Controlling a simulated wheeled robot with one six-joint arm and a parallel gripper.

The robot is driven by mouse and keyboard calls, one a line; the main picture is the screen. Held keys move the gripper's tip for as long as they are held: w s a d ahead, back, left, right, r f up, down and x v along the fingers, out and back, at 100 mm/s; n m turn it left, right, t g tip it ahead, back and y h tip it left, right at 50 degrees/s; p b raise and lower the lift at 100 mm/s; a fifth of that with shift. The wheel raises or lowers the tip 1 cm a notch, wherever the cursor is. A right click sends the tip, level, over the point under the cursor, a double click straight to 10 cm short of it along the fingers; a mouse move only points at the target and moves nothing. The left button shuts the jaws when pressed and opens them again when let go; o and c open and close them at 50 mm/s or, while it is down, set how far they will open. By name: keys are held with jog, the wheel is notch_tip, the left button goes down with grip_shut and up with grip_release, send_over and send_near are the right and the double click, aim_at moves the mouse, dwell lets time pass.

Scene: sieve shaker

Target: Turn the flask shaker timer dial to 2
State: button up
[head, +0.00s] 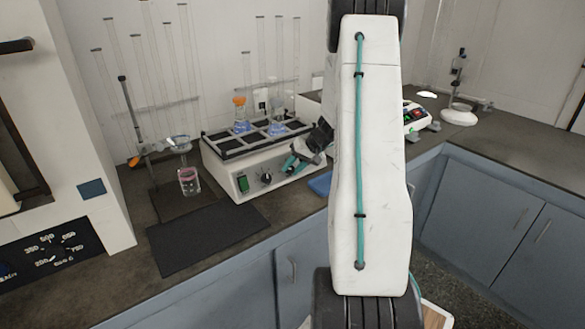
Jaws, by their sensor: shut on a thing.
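The flask shaker (228,165) is a white box on the bench with a black sectioned top tray. A green switch (243,183) and a black dial (266,178) show on its front panel. My gripper (287,167), with teal fingers, is at the right part of this panel. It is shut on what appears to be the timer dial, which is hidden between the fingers. The dial's pointer and scale marks cannot be read.
Flasks with blue liquid, one orange-capped (240,115), stand on the shaker tray. A glass beaker (189,181) stands to the left. A dark mat (207,238) lies in front, and a blue item (320,183) to the right. My arm blocks the picture's middle right.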

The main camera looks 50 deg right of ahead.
jog(key=m+t+y, duration=0.2)
jog(key=shift+s+d+f+m+y, duration=0.1)
jog(key=shift+d+f+m+y, duration=0.1)
jog(key=shift+m+y, duration=0.15)
jog(key=shift+f+m+t+y, duration=0.1)
jog(key=shift+m+t+y, duration=0.75)
jog(key=shift+m+t, duration=0.45)
jog(key=o, duration=1)
jog(key=shift+s, duration=0.1)
jog(key=shift+c, duration=0.2)
jog(key=shift+v, duration=3.85)
jog(key=shift+m, duration=0.25)
